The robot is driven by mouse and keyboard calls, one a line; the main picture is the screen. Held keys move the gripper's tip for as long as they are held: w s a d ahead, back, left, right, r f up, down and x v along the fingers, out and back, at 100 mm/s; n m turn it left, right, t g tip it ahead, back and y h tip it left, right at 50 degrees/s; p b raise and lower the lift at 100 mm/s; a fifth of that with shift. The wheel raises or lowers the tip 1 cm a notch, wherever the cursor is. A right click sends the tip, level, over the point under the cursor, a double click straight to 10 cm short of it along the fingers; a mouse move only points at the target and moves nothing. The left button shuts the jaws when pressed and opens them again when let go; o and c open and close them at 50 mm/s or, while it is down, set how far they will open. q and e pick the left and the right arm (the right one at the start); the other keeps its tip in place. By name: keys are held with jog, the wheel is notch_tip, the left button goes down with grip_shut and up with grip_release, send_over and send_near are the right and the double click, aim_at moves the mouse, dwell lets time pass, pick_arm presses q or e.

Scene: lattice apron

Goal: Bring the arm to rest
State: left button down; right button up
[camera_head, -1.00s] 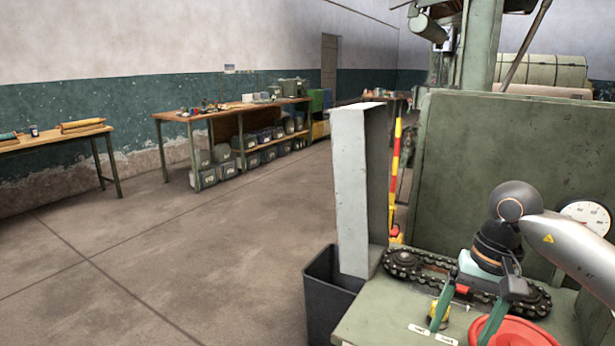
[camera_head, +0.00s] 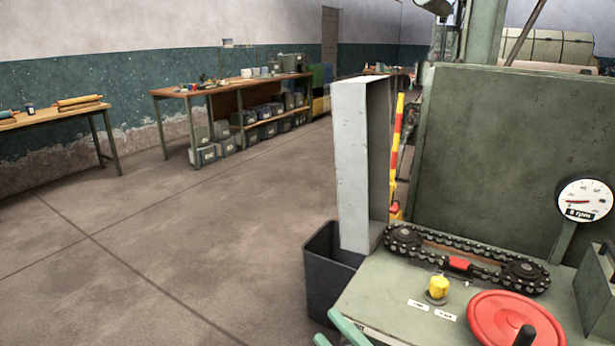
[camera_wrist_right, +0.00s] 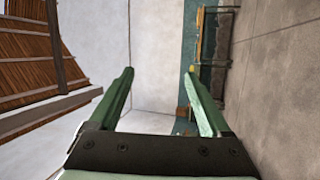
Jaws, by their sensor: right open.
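My right gripper (camera_head: 326,326) shows only as green fingertips at the bottom edge of the head view, in front of the bench's near left corner. In the right wrist view its two green fingers (camera_wrist_right: 159,74) are spread wide with nothing between them. That view looks out along the room, turned on its side, past a wall and the floor. The rest of my right arm is out of the head view. My left gripper is in neither view.
The green machine bench (camera_head: 392,301) carries a chain (camera_head: 480,254) with a red link, a yellow knob (camera_head: 438,286) and a red handwheel (camera_head: 513,325). A dark bin (camera_head: 331,281) stands left of it. Open floor (camera_head: 190,240) lies further left. A workbench (camera_head: 178,90) stands along the wall.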

jog(key=s+d+f+m+g+h, duration=0.1)
jog(key=s+d+f+m+h, duration=0.15)
jog(key=f+m, duration=0.25)
jog(key=s+d+f+m+h, duration=0.1)
jog(key=d+f+m+h, duration=0.15)
jog(key=f+m, duration=0.3)
jog(key=s+d+f+m+g+h, duration=0.1)
jog(key=s+d+f+m+h, duration=0.1)
jog(key=f+m+h, duration=0.25)
jog(key=s+d+f+m+g+h, duration=0.1)
jog(key=s+d+f+m+g, duration=0.1)
jog(key=s+f+m+g, duration=0.65)
pick_arm(q)
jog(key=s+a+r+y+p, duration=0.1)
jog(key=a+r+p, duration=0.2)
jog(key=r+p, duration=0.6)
jog(key=p, duration=0.3)
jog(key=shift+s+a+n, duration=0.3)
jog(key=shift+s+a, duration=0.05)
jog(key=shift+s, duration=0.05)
pick_arm(e)
jog(key=s+d+r+t, duration=0.3)
jog(key=r+t, duration=0.1)
jog(key=r, duration=0.3)
jog(key=shift+s+d+n+h, duration=0.2)
jog(key=shift+s+n+h, duration=0.1)
jog(key=shift+n+h, duration=0.15)
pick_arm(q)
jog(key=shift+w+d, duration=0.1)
